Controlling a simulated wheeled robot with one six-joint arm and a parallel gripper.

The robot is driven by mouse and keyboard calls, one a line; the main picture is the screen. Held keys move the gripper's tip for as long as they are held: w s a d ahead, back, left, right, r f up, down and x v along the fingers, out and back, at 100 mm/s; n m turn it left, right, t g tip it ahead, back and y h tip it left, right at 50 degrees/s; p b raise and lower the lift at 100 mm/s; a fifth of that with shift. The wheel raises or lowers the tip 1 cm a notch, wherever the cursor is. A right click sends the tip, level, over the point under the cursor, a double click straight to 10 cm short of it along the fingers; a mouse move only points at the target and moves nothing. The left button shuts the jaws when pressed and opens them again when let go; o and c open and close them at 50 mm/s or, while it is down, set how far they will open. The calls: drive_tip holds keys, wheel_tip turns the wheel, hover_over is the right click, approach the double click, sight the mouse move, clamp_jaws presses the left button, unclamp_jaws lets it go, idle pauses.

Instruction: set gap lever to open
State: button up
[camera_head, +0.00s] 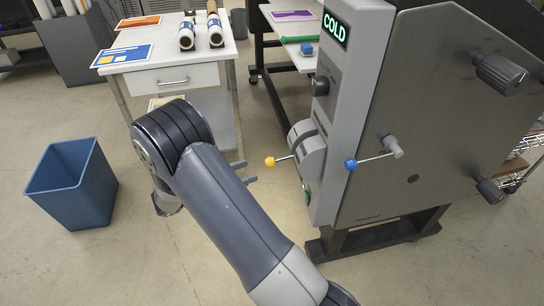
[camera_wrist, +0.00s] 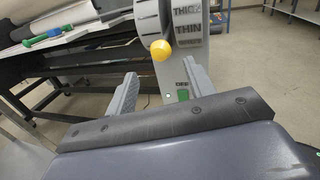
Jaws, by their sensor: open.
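A lever with a yellow ball knob (camera_head: 270,161) sticks out to the left from a rounded grey dial (camera_head: 307,150) on the laminator's front panel. In the wrist view the yellow knob (camera_wrist: 161,50) shows beside dial labels reading THICK and THIN; a lower label is unclear. A second lever with a blue ball knob (camera_head: 351,164) is on the laminator's side plate. No label on either lever names it the gap lever. My gripper (camera_head: 245,172) is open and empty, just left of the yellow knob. In the wrist view its fingers (camera_wrist: 162,80) are spread below the knob, apart from it.
The laminator (camera_head: 430,110) has a lit COLD sign (camera_head: 335,29) and a dark knob (camera_head: 320,86) above the dial. A white table (camera_head: 160,55) with rolls stands at the back left. A blue bin (camera_head: 75,185) stands on the floor at left. The floor in front is clear.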

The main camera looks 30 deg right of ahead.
sight(276, 161)
drive_tip(key=d+p, duration=0.1)
drive_tip(key=d, duration=0.9)
drive_tip(key=shift+s+d+p, duration=0.2)
drive_tip(key=shift+d+p, duration=0.1)
drive_tip(key=shift+p, duration=0.1)
drive_tip(key=shift+c, duration=0.5)
clamp_jaws()
